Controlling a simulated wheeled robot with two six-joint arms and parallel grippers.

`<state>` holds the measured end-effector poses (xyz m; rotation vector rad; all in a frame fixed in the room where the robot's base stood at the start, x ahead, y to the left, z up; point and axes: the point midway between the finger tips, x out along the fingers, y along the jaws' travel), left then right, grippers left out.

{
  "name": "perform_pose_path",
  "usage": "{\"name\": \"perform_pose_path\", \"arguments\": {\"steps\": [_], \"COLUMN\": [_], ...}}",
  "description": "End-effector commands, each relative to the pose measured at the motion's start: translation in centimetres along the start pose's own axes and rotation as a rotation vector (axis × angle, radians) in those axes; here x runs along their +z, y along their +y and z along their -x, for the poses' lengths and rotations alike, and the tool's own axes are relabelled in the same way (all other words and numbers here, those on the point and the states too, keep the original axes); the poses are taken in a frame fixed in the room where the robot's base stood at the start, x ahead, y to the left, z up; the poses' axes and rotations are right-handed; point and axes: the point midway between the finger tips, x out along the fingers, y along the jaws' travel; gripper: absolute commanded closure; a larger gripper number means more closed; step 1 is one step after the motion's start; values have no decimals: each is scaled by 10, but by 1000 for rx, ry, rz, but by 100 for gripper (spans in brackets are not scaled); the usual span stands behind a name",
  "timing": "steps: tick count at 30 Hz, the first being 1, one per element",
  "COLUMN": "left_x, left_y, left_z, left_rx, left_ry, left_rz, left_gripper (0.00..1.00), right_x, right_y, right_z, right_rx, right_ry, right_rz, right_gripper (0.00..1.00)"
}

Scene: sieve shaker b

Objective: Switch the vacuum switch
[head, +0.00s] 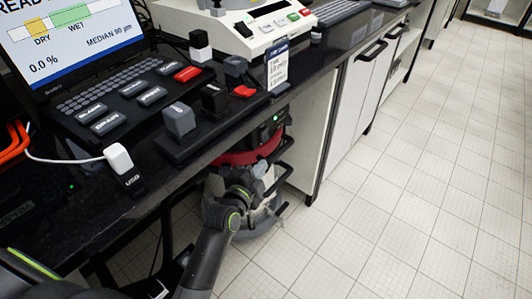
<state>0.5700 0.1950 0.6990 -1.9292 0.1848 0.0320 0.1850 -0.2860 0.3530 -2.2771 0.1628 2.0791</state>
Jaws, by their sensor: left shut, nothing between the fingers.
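The vacuum (242,157) stands on the floor under the bench. It has a dark top, a red band, a grey lower body and a dark handle or hose at its right. A small green light shows on its dark upper part; I take this to be near the vacuum switch (276,118), whose position is too small to read. My left arm comes in from the lower left. My left gripper (268,203) is shut and empty in front of the vacuum's lower body, below the switch area, and hides part of it. I cannot tell whether it touches the vacuum. My right gripper is out of view.
The black bench edge (217,147) overhangs the vacuum. On the bench are a laptop (70,38), black control blocks with grey and red buttons, a white device (247,30) and a label card (277,67). White cabinets (345,101) stand to the right. The tiled floor (400,200) is clear.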

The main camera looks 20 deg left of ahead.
Motion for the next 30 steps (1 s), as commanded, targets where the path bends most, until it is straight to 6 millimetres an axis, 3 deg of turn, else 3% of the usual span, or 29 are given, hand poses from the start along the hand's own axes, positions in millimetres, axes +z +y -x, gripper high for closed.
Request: {"name": "perform_pose_path", "arguments": {"steps": [17, 30], "left_x": [-5, -6], "left_y": [-9, -10], "left_z": [-5, -70], "left_rx": [-25, -25], "left_ry": [13, 14], "left_rz": [-28, -28], "left_gripper": [100, 100], "right_x": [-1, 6], "right_y": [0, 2], "right_z": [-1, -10], "right_rx": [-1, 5], "right_ry": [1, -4], "right_rz": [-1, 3], "right_gripper": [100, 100]}}
